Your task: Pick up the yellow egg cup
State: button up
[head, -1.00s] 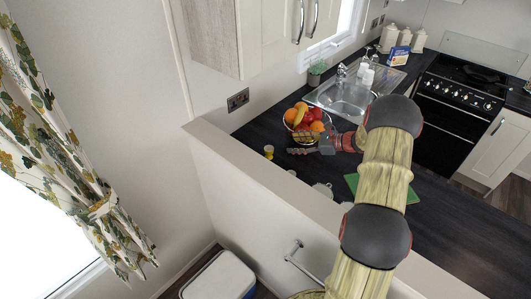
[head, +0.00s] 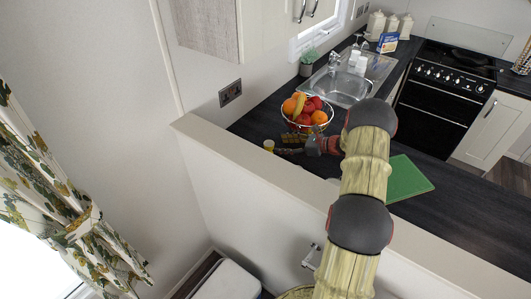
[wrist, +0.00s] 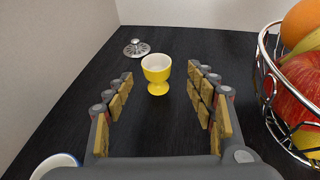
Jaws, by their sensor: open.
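The yellow egg cup (wrist: 156,75) stands upright on the dark worktop in the wrist view. It has a white inside and is empty. My gripper (wrist: 160,87) is open, with its two padded fingers on either side of the line to the cup. The cup is at the far end of the fingers, near the gap between the tips, and I see no finger touching it.
A wire fruit bowl (wrist: 266,75) stands close on the right of my gripper. A small glass-like lid (wrist: 136,48) lies behind the cup to the left. A white cup with a blue rim (wrist: 57,165) is at lower left. A green board (head: 405,178) lies on the worktop.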

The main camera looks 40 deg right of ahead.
aim_at(269, 145)
jog(key=shift+x, duration=1.2)
jog(key=x, duration=0.5)
jog(key=shift+a+f+b, duration=0.15)
jog(key=shift+f+b, duration=0.2)
jog(key=shift+b, duration=0.05)
jog(key=shift+s, duration=0.1)
jog(key=c, duration=0.3)
jog(key=c, duration=1)
jog(key=shift+o, duration=0.2)
jog(key=shift+r, duration=0.1)
